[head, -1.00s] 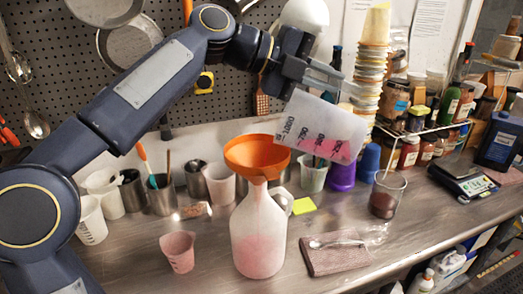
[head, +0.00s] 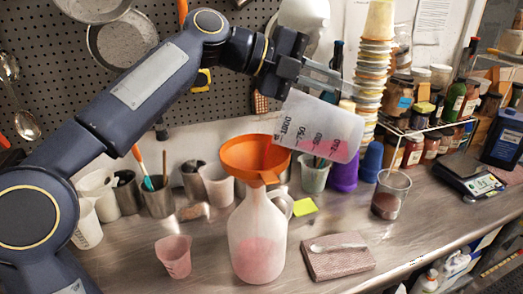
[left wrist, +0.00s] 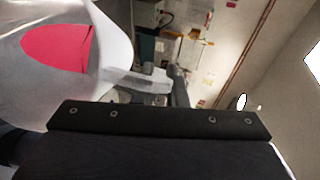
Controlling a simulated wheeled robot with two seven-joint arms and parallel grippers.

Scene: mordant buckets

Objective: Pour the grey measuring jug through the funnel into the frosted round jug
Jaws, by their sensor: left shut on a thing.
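The grey measuring jug (head: 312,118) is translucent, with printed marks and pink liquid along its lower side. My left gripper (head: 318,78) is shut on it and holds it tilted far over, mouth to the left. The mouth's lower edge is at the right rim of the orange funnel (head: 250,158); I see no clear stream. The funnel sits at the neck of the frosted round jug (head: 257,232) and looks tilted. The frosted jug stands upright with pink liquid in its lower part. The left wrist view shows the measuring jug's pink liquid (left wrist: 60,45) close up. My right gripper is out of view.
A pink cup (head: 174,256) stands left of the frosted jug. A folded cloth with a spoon (head: 338,260) lies to its right. A glass beaker (head: 391,194), a stack of cups (head: 374,70) and a scale (head: 468,180) stand farther right. Several containers line the back.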

